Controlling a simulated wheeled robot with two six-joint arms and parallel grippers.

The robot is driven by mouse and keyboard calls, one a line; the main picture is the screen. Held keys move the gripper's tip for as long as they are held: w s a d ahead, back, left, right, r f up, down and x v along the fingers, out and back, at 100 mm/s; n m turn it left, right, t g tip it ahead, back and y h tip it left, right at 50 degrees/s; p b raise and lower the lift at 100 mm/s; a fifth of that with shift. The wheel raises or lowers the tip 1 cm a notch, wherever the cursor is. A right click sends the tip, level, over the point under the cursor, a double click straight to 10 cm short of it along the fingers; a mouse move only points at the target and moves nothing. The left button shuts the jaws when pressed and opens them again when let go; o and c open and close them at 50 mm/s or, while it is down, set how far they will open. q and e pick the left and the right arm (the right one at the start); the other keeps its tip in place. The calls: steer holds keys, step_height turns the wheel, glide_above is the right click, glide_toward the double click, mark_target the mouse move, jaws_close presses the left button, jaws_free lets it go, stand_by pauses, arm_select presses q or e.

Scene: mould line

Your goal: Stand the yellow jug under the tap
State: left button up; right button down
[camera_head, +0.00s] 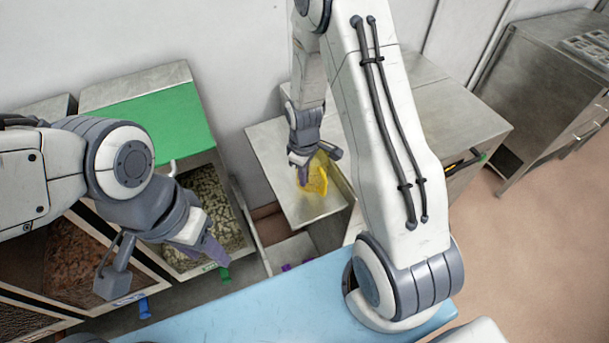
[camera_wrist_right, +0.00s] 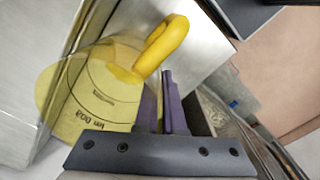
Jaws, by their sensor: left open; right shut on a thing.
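The yellow jug (camera_head: 317,179) is see-through, with a solid yellow handle, and is at the metal surface below my right arm. The right wrist view shows the jug (camera_wrist_right: 95,95) large and close, with dark markings on its wall and its handle toward the upper right. My right gripper (camera_head: 303,165) is shut on the jug; in the right wrist view its purple fingers (camera_wrist_right: 162,105) are close together beside the handle. I cannot tell whether the jug's base touches the metal. My left gripper (camera_head: 211,252) is open and empty at the lower left. I cannot make out the tap.
A metal-topped unit (camera_head: 268,140) stands by the wall around the jug. Bins of granules (camera_head: 208,195) stand to its left, one with a green lid (camera_head: 150,122). A light blue surface (camera_head: 240,312) lies in front. A metal cabinet (camera_head: 540,90) stands at right, beyond clear floor.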

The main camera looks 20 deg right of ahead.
steer(key=c, duration=1)
jaws_free()
steer(key=shift+f, duration=0.1)
